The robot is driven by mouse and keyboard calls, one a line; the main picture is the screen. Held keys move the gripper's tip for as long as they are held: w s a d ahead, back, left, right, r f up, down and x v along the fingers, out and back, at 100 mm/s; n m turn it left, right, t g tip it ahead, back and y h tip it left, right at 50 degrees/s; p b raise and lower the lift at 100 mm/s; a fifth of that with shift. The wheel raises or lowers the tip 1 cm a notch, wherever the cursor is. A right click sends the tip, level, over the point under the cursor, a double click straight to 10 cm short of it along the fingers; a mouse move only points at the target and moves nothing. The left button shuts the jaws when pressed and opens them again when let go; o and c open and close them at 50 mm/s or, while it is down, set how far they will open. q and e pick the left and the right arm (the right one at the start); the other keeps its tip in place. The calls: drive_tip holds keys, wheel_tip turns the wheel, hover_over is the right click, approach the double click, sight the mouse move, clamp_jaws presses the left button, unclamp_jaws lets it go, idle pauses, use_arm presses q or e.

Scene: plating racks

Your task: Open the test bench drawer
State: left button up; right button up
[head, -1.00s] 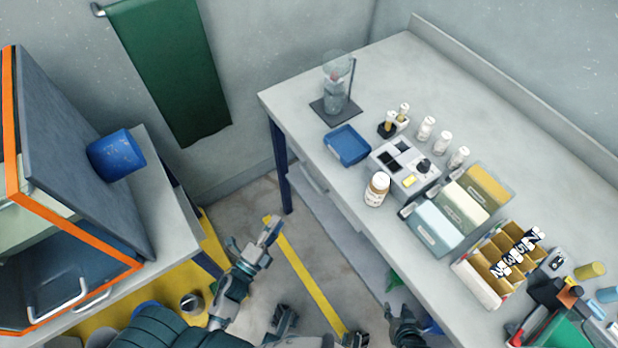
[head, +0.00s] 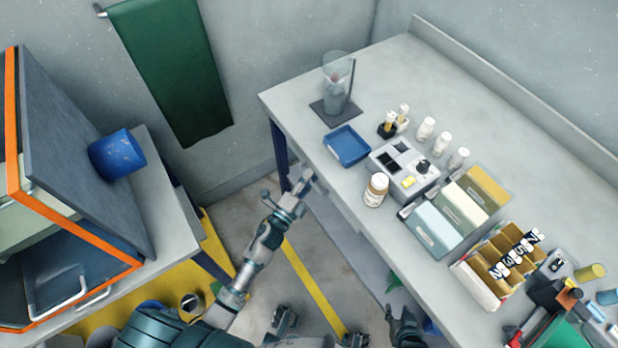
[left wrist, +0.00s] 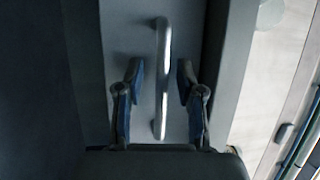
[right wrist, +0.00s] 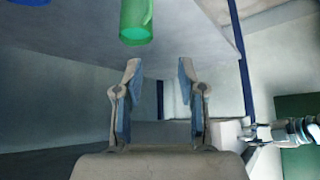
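The test bench (head: 400,90) fills the right of the head view. Its drawer front (left wrist: 185,25) fills the middle of the left wrist view, with a pale metal bar handle (left wrist: 162,75). My left gripper (head: 300,182) is at the bench's front edge near its left leg, hiding most of the drawer in the head view. In the left wrist view its fingers (left wrist: 160,75) are open on either side of the handle, with gaps on both sides. My right gripper (head: 405,318) is low beside the bench; its fingers (right wrist: 157,75) are open and empty in the right wrist view.
A green cylinder (right wrist: 137,22) shows above my right fingers. An orange-edged cabinet (head: 75,235) stands at left.

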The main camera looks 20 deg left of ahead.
use_arm(q)
drive_tip(key=shift+w, duration=0.1)
drive_tip(key=shift+a, duration=0.15)
clamp_jaws()
use_arm(e)
drive_tip(key=shift+a, duration=0.15)
use_arm(q)
drive_tip(key=s+a+p, duration=0.2)
drive_tip(key=s+a, duration=0.9)
drive_tip(key=s, duration=0.3)
drive_tip(key=shift+s+f, duration=0.2)
drive_tip(key=shift+s, duration=0.2)
use_arm(e)
drive_tip(key=s+d+f+g+h, duration=0.1)
drive_tip(key=s+d+g, duration=0.1)
drive_tip(key=s+g, duration=0.2)
drive_tip(key=s, duration=0.3)
drive_tip(key=shift+s+d, duration=0.35)
drive_tip(key=shift+s, duration=0.05)
use_arm(q)
unclamp_jaws()
